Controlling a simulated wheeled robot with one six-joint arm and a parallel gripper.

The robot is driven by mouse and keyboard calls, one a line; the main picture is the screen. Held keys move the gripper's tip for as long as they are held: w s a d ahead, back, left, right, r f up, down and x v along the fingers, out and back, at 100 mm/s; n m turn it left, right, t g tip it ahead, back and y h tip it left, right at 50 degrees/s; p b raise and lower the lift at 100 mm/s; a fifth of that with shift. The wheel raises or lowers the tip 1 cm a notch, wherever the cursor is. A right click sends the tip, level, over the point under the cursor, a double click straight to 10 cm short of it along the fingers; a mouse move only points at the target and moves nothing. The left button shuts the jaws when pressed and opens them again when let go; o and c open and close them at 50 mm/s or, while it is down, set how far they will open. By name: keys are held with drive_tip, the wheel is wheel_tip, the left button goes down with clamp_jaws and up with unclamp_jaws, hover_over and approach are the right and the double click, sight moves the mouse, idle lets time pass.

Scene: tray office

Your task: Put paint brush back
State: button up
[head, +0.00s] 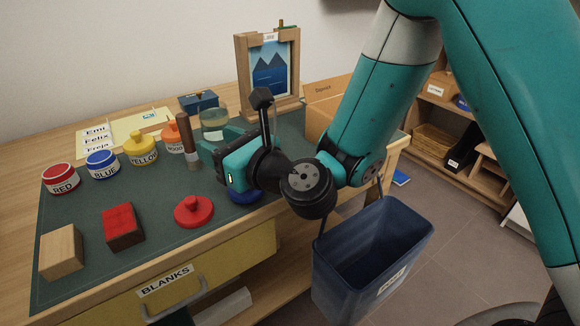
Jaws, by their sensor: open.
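A brush with a brown wooden handle (187,132) and a pale lower end stands roughly upright on the dark green mat (95,225), or just above it; I cannot tell which. My gripper (203,160) is open, low over the mat, and reaches in from the right with its fingers close to the brush's right side. Whether the brush is between the fingers is not clear. A glass jar (214,122) of greenish liquid is just behind the fingers, its lower part hidden by my gripper.
Red (61,179), blue (102,164), yellow (140,149) and orange (175,138) paint pots line the left and back. A wooden block (62,252), red block (123,228) and red knobbed disc (193,211) lie in front. A framed picture (269,75) stands behind; a bin (372,262) is below right.

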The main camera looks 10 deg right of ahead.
drive_tip(key=s+d+r+n+g, duration=0.15)
drive_tip(key=s+n+g, duration=0.3)
drive_tip(key=n, duration=0.55)
drive_tip(key=s+r+n+g, duration=0.3)
drive_tip(key=s+n+g, duration=0.15)
drive_tip(key=n, duration=0.55)
drive_tip(key=s+d+f+n+g+h, duration=0.2)
drive_tip(key=s+d+n+g+h, duration=0.2)
drive_tip(key=s+d+n, duration=0.9)
drive_tip(key=d+n+h, duration=0.1)
drive_tip(key=d+h, duration=0.1)
drive_tip(key=h, duration=0.1)
drive_tip(key=shift+d+n+g+h, duration=0.3)
drive_tip(key=shift+d+n, duration=0.05)
drive_tip(key=shift+n, duration=0.05)
drive_tip(key=shift+r, duration=0.1)
